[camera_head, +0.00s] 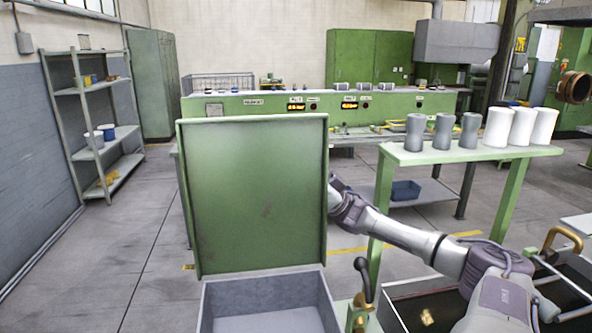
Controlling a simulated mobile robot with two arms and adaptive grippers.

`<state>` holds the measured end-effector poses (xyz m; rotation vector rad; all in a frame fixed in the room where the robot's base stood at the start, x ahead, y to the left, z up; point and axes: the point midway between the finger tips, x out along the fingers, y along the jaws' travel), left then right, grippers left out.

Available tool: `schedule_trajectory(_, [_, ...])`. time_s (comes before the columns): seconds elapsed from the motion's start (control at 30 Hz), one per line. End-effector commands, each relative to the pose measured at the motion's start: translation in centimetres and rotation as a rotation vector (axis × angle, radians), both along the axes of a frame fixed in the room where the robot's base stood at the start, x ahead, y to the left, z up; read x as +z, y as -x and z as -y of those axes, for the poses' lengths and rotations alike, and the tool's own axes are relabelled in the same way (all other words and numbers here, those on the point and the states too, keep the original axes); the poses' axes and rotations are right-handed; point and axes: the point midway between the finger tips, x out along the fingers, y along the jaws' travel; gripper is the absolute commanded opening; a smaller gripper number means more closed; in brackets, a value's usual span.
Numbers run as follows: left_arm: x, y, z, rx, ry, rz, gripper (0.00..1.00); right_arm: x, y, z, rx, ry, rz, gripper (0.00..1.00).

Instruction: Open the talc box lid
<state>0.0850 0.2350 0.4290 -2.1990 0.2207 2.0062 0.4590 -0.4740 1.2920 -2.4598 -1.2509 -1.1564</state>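The talc box lid (258,195) is a large green panel standing about upright, its flat face toward me. Below it the talc box (270,303) shows a grey inside, open at the top and cut off by the bottom edge. The part of the inside that shows looks empty. My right arm comes in from the lower right and reaches to the lid's right edge, where its end goes behind the lid. The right gripper is hidden there, so I cannot see whether it touches the lid. My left gripper and arm are out of view.
A green table (470,152) with grey and white cups stands at the right. A lever with a dark knob (362,278) stands right of the box. A dark tray (405,305) lies under my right arm. A shelf rack (92,120) stands at the left, with clear floor before it.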

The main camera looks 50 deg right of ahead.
Motion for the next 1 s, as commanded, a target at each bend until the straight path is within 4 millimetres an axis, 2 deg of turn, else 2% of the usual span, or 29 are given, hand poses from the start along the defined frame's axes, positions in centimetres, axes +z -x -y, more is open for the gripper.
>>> schedule_trajectory(1.0, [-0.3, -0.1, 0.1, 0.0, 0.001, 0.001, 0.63, -4.9, 2.7, 4.0, -0.002, -0.001, 0.0, 0.35])
